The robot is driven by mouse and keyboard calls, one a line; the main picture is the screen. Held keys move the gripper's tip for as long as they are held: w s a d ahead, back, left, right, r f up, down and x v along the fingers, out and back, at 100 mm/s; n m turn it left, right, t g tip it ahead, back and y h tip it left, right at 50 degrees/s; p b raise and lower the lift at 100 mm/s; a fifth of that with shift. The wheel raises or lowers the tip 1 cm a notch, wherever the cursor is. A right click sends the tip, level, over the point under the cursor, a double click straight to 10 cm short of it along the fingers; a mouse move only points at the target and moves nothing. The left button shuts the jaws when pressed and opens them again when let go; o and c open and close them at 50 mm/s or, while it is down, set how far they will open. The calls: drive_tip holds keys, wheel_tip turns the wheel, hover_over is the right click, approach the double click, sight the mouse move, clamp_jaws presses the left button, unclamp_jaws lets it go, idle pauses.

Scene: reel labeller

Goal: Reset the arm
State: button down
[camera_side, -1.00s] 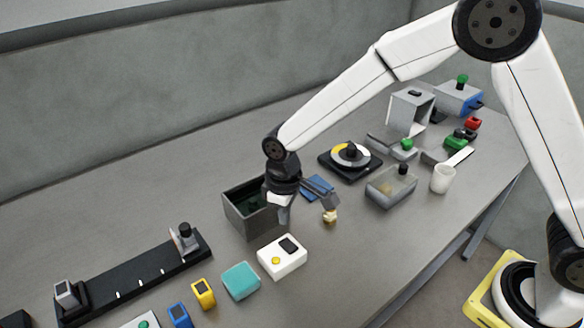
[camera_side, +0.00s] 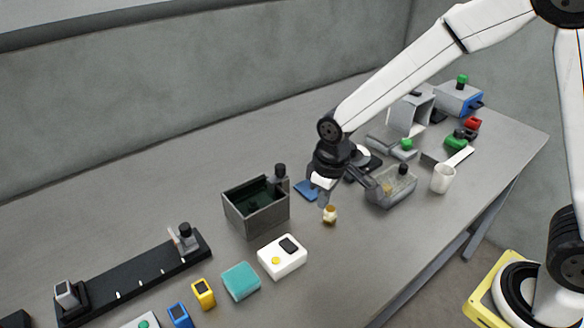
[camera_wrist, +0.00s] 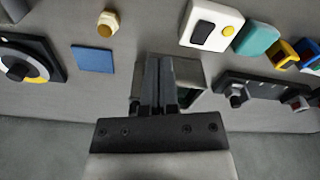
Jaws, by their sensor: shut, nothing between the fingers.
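My gripper (camera_side: 325,196) is shut and empty. In the side view it hangs over the table between the dark grey open bin (camera_side: 256,212) and the clear box (camera_side: 391,188). A small brass fitting (camera_side: 330,214) stands on the table just below and beside the fingers; it also shows in the wrist view (camera_wrist: 108,24). In the wrist view the closed fingers (camera_wrist: 159,62) point away from the camera, in front of the bin, hiding part of it. A blue square (camera_wrist: 93,59) lies flat on the table beside them.
A white box with a yellow button (camera_side: 282,257), a teal block (camera_side: 240,281) and yellow and blue pieces line the front. A black rail (camera_side: 135,277) lies at left. A white cup (camera_side: 442,179) and a round dial (camera_wrist: 22,70) are on the other side.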

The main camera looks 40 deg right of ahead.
drive_tip(key=s+d+r+m+t, duration=0.1)
drive_tip(key=s+d+m, duration=0.2)
drive_tip(key=s+d, duration=0.6)
drive_tip(key=shift+s+d+r+m+t, duration=0.2)
drive_tip(key=shift+s+d+m+t, duration=0.15)
drive_tip(key=shift+s, duration=0.45)
